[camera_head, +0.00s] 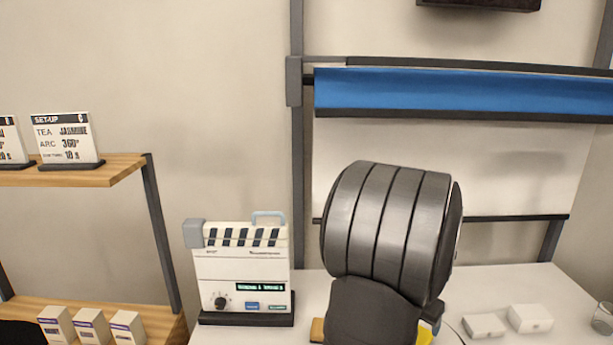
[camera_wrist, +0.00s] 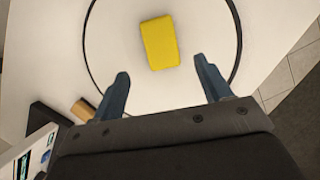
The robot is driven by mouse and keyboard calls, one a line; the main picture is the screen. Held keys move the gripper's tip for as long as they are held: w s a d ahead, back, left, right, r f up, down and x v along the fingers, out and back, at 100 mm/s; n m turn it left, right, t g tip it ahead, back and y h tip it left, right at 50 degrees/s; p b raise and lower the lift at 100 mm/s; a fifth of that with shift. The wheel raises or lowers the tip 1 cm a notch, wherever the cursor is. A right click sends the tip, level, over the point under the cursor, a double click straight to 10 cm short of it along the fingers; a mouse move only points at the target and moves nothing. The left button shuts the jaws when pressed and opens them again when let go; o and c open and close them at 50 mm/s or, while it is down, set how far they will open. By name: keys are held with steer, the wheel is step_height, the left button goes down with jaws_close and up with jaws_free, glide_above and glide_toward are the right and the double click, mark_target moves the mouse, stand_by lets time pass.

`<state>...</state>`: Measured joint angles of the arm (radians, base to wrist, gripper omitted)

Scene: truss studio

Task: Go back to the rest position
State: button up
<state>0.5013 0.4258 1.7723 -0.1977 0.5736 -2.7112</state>
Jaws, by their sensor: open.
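My gripper (camera_wrist: 163,88) shows in the wrist view with its two blue-grey fingers spread apart and nothing between them. It is above a white table (camera_wrist: 60,50). A yellow block (camera_wrist: 160,42) lies on the table beyond the fingertips, inside a thin dark ring (camera_wrist: 90,62). In the head view my dark arm hides most of the block, and only a yellow edge (camera_head: 425,335) shows beside it. The gripper's fingers are hidden in the head view.
A clapperboard-like device (camera_head: 243,270) stands on the table left of my arm. White boxes (camera_head: 530,318) and a glass (camera_head: 602,318) are at the right. A wooden shelf (camera_head: 120,168) with cards is at the left. A blue roll (camera_head: 460,92) hangs behind.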

steer(key=x, duration=0.9)
steer(key=shift+f, duration=0.1)
step_height(320, 180, up, 9)
steer(key=s+d+f+m+g, duration=0.1)
steer(key=s+d+m, duration=0.2)
steer(key=s+d, duration=0.55)
steer(key=s+d+f+m+g+h, duration=0.1)
steer(key=s+d+m, duration=0.1)
steer(key=s+d, duration=0.65)
steer(key=s+d+f+m+g, duration=0.1)
steer(key=s+d+m, duration=0.25)
steer(key=s, duration=0.95)
steer(key=w+f, duration=0.6)
steer(key=w, duration=0.3)
steer(key=shift+w+n, duration=0.3)
steer(key=shift+n, duration=0.05)
steer(key=shift+d, duration=0.15)
